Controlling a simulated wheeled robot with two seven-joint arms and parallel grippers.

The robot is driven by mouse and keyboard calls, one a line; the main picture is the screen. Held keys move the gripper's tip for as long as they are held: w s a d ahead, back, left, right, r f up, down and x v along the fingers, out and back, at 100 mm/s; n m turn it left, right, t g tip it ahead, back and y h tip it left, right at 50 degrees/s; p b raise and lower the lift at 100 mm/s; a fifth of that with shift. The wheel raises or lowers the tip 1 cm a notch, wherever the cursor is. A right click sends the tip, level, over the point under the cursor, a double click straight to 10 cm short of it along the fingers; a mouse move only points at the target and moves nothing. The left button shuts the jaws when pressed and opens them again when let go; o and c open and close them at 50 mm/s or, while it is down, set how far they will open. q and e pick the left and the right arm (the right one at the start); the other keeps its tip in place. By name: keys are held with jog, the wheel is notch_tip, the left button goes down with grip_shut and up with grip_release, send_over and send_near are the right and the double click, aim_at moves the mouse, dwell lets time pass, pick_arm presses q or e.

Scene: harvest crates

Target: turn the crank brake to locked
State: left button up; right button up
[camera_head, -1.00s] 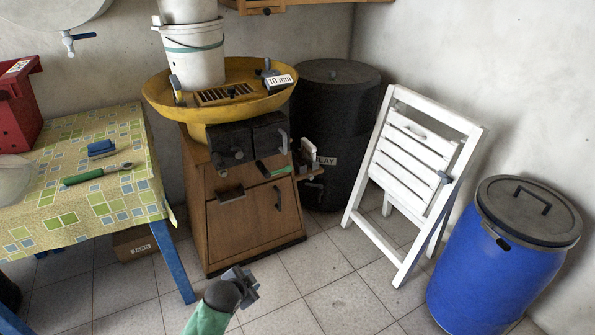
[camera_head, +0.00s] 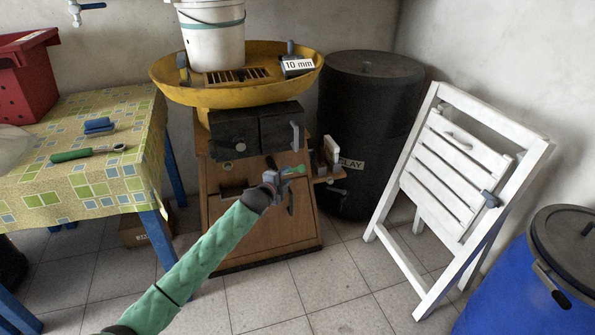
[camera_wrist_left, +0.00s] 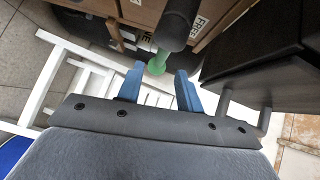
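The crank brake appears to be the small lever with a green end (camera_head: 293,169) on the front of the wooden cabinet (camera_head: 255,228), below its dark boxes. My left gripper (camera_head: 272,178) is just in front of it and partly hides it. In the left wrist view, the green end (camera_wrist_left: 157,63) hangs from a dark round part (camera_wrist_left: 178,24), ahead of the gap between my blue fingers (camera_wrist_left: 160,88). The fingers are apart and nothing is held. A label reading FREE (camera_wrist_left: 200,25) is beside the dark part. My right gripper is not in view.
A dark box (camera_wrist_left: 255,55) with a grey bar handle is close on the right in the wrist view. A yellow basin (camera_head: 180,88) tops the cabinet. A black barrel (camera_head: 365,110), a white folding chair (camera_head: 440,230) and a tablecloth-covered table (camera_head: 90,190) flank it.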

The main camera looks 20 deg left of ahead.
aim_at(292, 171)
pick_arm(q)
jog(key=shift+x, duration=3.2)
grip_shut()
